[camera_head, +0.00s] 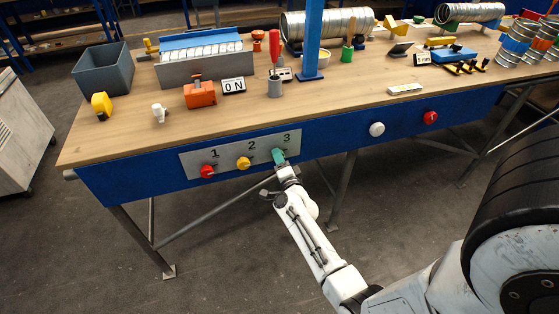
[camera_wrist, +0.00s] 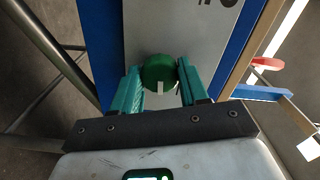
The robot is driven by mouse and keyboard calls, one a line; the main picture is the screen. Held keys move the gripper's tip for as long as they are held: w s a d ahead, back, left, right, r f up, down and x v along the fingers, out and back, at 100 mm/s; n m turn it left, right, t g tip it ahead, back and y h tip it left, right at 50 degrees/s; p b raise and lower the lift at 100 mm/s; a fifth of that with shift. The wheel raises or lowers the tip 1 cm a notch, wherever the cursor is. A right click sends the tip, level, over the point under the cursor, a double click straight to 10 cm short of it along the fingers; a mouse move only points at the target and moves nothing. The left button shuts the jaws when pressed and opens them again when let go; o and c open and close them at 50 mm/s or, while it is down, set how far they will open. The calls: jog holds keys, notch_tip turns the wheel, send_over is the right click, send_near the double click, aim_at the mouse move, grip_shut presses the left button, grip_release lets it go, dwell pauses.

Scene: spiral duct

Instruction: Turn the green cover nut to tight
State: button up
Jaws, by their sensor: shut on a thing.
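A round green knob (camera_wrist: 158,72) with a pale pointer mark is on a grey panel. In the wrist view its mark points towards my gripper's palm. My gripper (camera_wrist: 161,88) has its teal fingers on both sides of this knob and is shut on it. In the head view my gripper (camera_head: 279,157) is at the panel's right end, under the number 3, and hides most of the knob. I cannot tell whether this knob is the cover nut; no label for tight shows.
The grey panel (camera_head: 225,160) on the blue bench front also bears a red knob (camera_head: 207,171) and a yellow knob (camera_head: 243,163). A white button (camera_head: 377,129) and a red button (camera_head: 430,118) are further right. The wooden bench top (camera_head: 330,105) holds ducts and tools.

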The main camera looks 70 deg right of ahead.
jog(key=o, duration=1.1)
jog(key=shift+c, duration=0.2)
jog(key=shift+s+a, duration=0.1)
jog(key=shift+a, duration=0.05)
jog(key=p+v, duration=0.3)
jog(key=v, duration=0.7)
jog(key=shift+s+a, duration=0.15)
jog(key=shift+s, duration=0.1)
jog(key=shift+w, duration=0.1)
jog(key=w+a+n+y, duration=0.4)
jog(key=a+n+y, duration=0.35)
jog(key=a, duration=0.25)
jog(key=w+a+n+y, duration=0.3)
jog(key=a+n+y, duration=0.3)
jog(key=a+n, duration=0.3)
jog(key=s+a+r+n+g, duration=0.1)
jog(key=s+a+n+g, duration=0.2)
jog(key=s, duration=0.5)
jog(key=s+a+r+n+g, duration=0.2)
jog(key=s+a+n+g, duration=0.2)
jog(key=s+g, duration=0.3)
jog(key=shift+s+a+r+g, duration=0.15)
jog(key=shift+s+a+g, duration=0.2)
jog(key=shift+s, duration=0.85)
